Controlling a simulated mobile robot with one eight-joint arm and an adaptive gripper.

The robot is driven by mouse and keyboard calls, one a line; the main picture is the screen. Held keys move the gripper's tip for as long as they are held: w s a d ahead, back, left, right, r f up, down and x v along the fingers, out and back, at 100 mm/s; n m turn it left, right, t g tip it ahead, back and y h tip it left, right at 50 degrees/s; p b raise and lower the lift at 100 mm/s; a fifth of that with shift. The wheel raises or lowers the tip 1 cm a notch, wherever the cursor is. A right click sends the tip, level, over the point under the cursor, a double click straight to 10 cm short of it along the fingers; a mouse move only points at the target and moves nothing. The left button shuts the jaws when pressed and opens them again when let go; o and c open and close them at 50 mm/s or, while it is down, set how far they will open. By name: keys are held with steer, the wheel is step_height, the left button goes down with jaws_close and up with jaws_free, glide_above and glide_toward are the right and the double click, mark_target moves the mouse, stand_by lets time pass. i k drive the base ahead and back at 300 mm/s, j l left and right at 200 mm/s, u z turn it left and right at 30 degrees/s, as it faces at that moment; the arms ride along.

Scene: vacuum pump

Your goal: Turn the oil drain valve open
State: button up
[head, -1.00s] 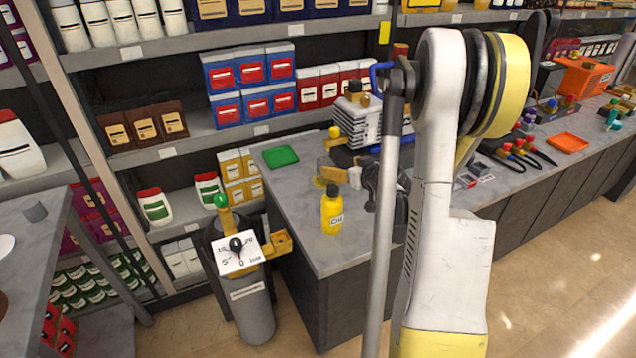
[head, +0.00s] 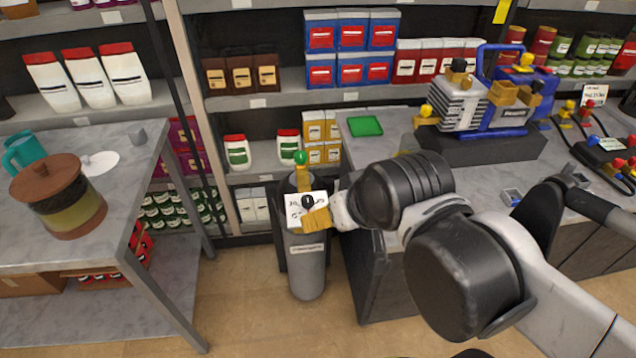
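The vacuum pump (head: 460,108) stands on the counter right of the middle. It has a pale ribbed body, a blue frame, brass-coloured blocks and yellow knobs, and sits on a dark base (head: 485,148). I cannot tell which of its small fittings is the oil drain valve. My arm reaches in from the lower right, in front of the counter, and hides the counter's front left part. I see no gripper fingers; they seem hidden by my arm's black and white links, so neither their state nor their distance from the pump shows.
A grey gas cylinder (head: 306,270) with a green knob stands on the floor left of the counter, close to my arm's end in the picture. A green tray (head: 365,126) lies on the counter. A table (head: 120,165) with a jug (head: 62,198) is at left. Floor between is clear.

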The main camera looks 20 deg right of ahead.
mark_target(427, 110)
steer(key=z, duration=1.6)
